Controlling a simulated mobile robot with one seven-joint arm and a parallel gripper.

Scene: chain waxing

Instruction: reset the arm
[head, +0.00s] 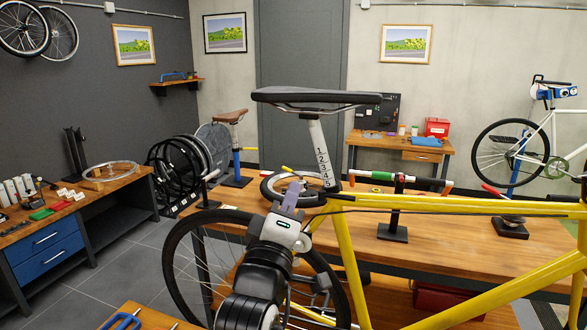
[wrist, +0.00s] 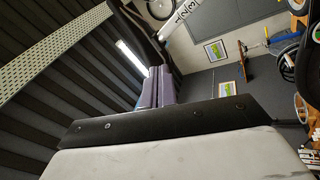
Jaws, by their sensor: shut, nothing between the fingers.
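My gripper (head: 296,187) is in front of the yellow bicycle (head: 440,204), raised in the lower middle of the head view. Its purple fingers point up and are shut together with nothing between them. In the wrist view the fingers (wrist: 155,86) stand side by side against the ceiling and wall. The black saddle (head: 315,97) and numbered seat post (head: 318,150) are above and to the right of the fingertips. The bicycle's rear wheel (head: 178,248) is partly hidden behind my arm.
A wooden workbench (head: 450,250) with a clamp stand (head: 393,208) is behind the bicycle. A side bench (head: 120,185) with blue drawers is at the left. Several wheels (head: 178,165) lean near the back wall. Grey floor (head: 115,262) is clear at the left.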

